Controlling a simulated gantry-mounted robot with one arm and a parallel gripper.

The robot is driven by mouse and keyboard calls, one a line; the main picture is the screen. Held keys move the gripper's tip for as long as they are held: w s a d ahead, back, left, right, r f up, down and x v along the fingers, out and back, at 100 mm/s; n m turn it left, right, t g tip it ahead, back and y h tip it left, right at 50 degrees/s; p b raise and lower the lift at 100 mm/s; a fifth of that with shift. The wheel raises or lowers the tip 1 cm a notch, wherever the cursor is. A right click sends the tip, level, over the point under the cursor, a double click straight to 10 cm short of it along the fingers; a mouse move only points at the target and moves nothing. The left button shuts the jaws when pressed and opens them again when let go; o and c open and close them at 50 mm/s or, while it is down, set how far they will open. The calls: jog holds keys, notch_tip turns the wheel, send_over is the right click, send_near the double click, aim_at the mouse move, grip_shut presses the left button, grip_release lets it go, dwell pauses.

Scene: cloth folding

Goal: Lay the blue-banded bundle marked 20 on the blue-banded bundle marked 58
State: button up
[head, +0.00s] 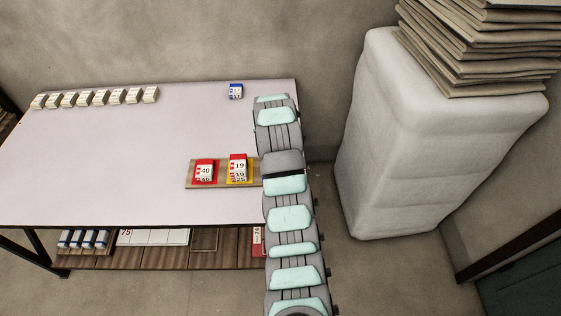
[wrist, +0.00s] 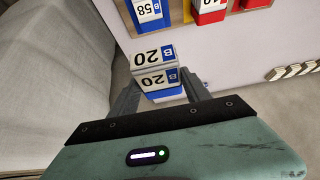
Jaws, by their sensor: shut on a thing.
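The blue-banded bundle marked 20 (wrist: 153,70) is held between the two fingers of my gripper (wrist: 160,93) in the wrist view, with its number showing on two faces. The blue-banded bundle marked 58 (wrist: 147,10) stands on the wooden board (wrist: 228,19), at the top of the wrist view. The held bundle is apart from it, nearer the camera; the height between them is unclear. In the head view my arm hides the gripper, the held bundle and the 58 bundle.
Red-banded bundles marked 40 (head: 205,170) and 19 (head: 238,167) stand on the board, the latter on a yellow patch. Another blue-banded bundle (head: 236,91), number unreadable, stands at the back. Several pale bundles (head: 94,98) line the back left. A padded white block (head: 430,130) stands right of the table.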

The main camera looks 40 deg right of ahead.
notch_tip(320, 180, down, 15)
jog(key=shift+f+b, duration=0.1)
jog(key=shift+b, duration=0.65)
jog(key=shift+f, duration=0.15)
jog(key=o, duration=1.4)
jog(key=shift+r, duration=0.4)
jog(key=shift+p+v, duration=0.8)
jog(key=shift+v, duration=5.05)
jog(key=shift+f, duration=0.1)
